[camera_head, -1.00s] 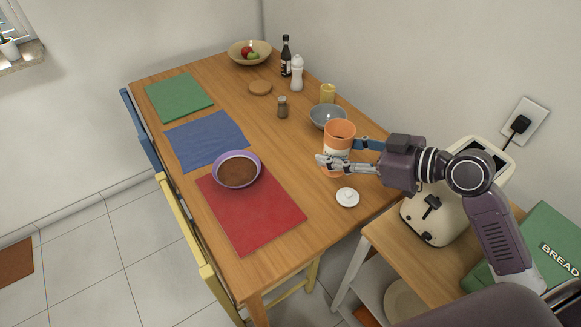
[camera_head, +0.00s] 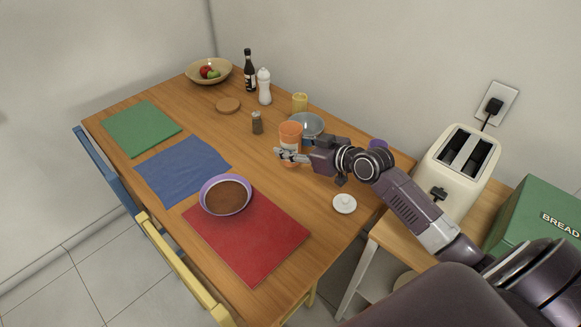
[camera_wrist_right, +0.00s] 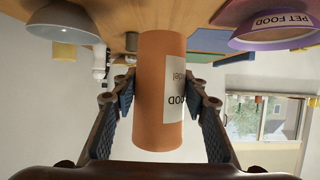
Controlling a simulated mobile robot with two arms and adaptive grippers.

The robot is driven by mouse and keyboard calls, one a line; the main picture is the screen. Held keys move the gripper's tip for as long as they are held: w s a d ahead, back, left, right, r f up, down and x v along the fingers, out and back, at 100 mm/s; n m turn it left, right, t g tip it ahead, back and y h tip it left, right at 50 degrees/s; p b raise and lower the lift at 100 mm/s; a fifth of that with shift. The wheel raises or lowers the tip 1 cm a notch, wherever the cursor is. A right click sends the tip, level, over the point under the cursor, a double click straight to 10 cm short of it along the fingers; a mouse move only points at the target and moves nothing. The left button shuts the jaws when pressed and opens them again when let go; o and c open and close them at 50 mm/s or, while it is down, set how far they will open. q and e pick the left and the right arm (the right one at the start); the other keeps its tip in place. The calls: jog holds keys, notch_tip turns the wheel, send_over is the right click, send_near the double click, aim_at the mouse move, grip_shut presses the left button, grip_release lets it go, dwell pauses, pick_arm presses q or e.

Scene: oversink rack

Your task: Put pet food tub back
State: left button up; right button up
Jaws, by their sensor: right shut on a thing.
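The orange pet food tub (camera_head: 291,131) with a white label is upright over the table, beside the grey-blue bowl. My right gripper (camera_head: 291,153) is shut on its lower part. The right wrist view shows the tub (camera_wrist_right: 158,98) between the two fingers, with part of the label lettering visible. I cannot tell whether its base touches the table. A purple bowl (camera_head: 226,196) of brown food sits on the red mat; its rim in the right wrist view (camera_wrist_right: 277,34) carries a PET FOOD label. My left gripper is not in view.
The grey-blue bowl (camera_head: 312,123), yellow cup (camera_head: 299,102), brown shaker (camera_head: 257,123), white mill (camera_head: 264,88) and dark bottle (camera_head: 249,70) stand near the tub. A white lid (camera_head: 344,204) lies nearer the front. A toaster (camera_head: 458,170) stands right. The blue mat (camera_head: 183,170) is empty.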

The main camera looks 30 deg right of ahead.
notch_tip(320, 180, down, 4)
jog(key=shift+f, duration=0.2)
notch_tip(320, 180, down, 3)
jog(key=shift+d+r+b, duration=0.1)
jog(key=shift+r+b, duration=0.05)
jog(key=shift+b, duration=0.25)
jog(key=shift+f, duration=0.35)
jog(key=shift+f+b, duration=0.25)
jog(key=shift+b, duration=0.05)
jog(key=o, duration=1.3)
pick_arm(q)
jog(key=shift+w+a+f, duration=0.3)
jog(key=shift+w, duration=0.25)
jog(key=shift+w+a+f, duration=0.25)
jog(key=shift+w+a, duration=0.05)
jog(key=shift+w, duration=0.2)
